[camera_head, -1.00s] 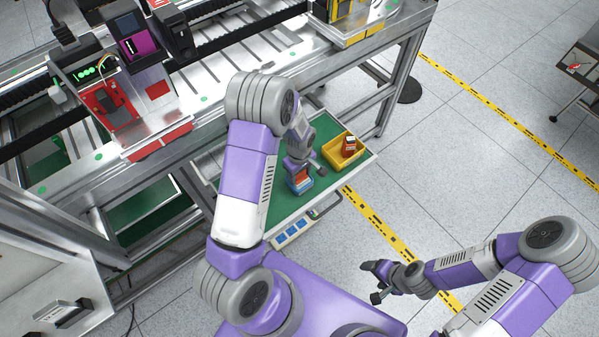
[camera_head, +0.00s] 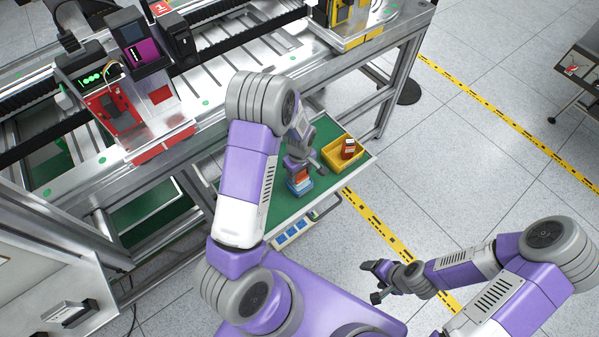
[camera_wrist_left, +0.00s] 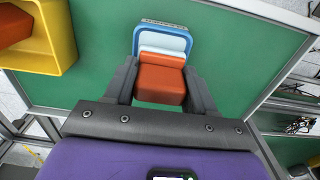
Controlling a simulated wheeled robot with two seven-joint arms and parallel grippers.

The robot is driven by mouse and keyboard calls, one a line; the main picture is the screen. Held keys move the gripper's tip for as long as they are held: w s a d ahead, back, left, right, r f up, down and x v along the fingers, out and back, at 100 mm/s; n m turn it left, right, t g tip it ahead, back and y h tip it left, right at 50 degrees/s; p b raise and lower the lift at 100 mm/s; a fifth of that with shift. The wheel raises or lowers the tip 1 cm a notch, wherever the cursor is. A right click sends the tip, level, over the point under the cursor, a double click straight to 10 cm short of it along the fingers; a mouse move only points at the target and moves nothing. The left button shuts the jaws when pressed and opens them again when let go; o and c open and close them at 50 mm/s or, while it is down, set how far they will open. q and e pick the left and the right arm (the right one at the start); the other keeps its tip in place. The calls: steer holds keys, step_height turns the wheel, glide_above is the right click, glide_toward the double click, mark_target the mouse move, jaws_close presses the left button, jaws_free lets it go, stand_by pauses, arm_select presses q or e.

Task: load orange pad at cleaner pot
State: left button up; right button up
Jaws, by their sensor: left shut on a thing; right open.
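The orange pad (camera_wrist_left: 160,82) is a small rounded block between the fingers of my left gripper (camera_wrist_left: 160,90), which is shut on it. Beside it in the wrist view is the cleaner pot (camera_wrist_left: 164,28), a blue-rimmed container with a pale inside. The pad overlaps the pot's near part; I cannot tell whether it touches. In the head view my left gripper (camera_head: 302,168) is above the blue pot (camera_head: 302,189) on the green tabletop, partly hiding the pad. My right gripper (camera_head: 373,281) is open and empty over the floor at the lower right.
A yellow bin (camera_head: 328,157) with a red-orange item (camera_head: 349,148) stands on the green tabletop (camera_head: 262,207), right of the pot. A long metal bench (camera_head: 215,125) with machines runs behind. Blue-and-white labels (camera_head: 293,231) line the tabletop's front edge.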

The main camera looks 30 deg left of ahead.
arm_select(q)
steer(key=shift+r+p, duration=1.8)
steer(key=shift+r, duration=0.7)
steer(key=shift+f, duration=0.1)
steer(key=shift+d, duration=0.1)
